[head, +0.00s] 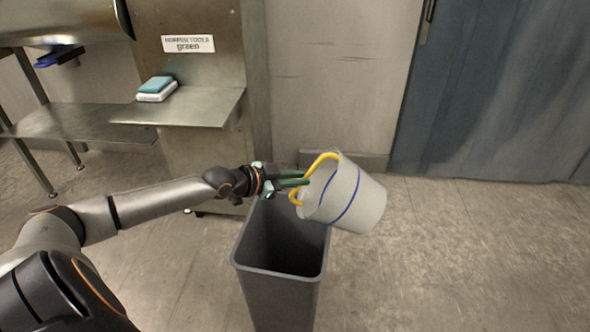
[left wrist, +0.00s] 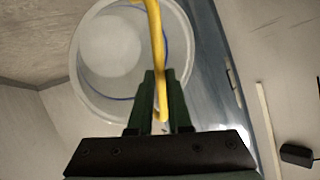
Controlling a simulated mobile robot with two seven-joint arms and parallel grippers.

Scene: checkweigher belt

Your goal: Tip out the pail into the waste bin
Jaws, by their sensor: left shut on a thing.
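The pail (head: 350,196) is a translucent white bucket with blue bands and a yellow handle (head: 325,157). My left gripper (head: 303,178) is shut on the yellow handle, which also shows between its fingers in the left wrist view (left wrist: 160,75). The pail is tilted well over, its open mouth facing left toward the gripper, above and to the right of the bin's far edge. In the left wrist view I look into the pail (left wrist: 112,50), and no contents can be made out. The grey waste bin (head: 285,271) stands open below the gripper. My right gripper is not in view.
A steel stand with a shelf (head: 215,107) is behind the bin on the left, holding blue and white pads (head: 157,87). A blue door or curtain (head: 500,90) is at the back right. The floor at right is clear.

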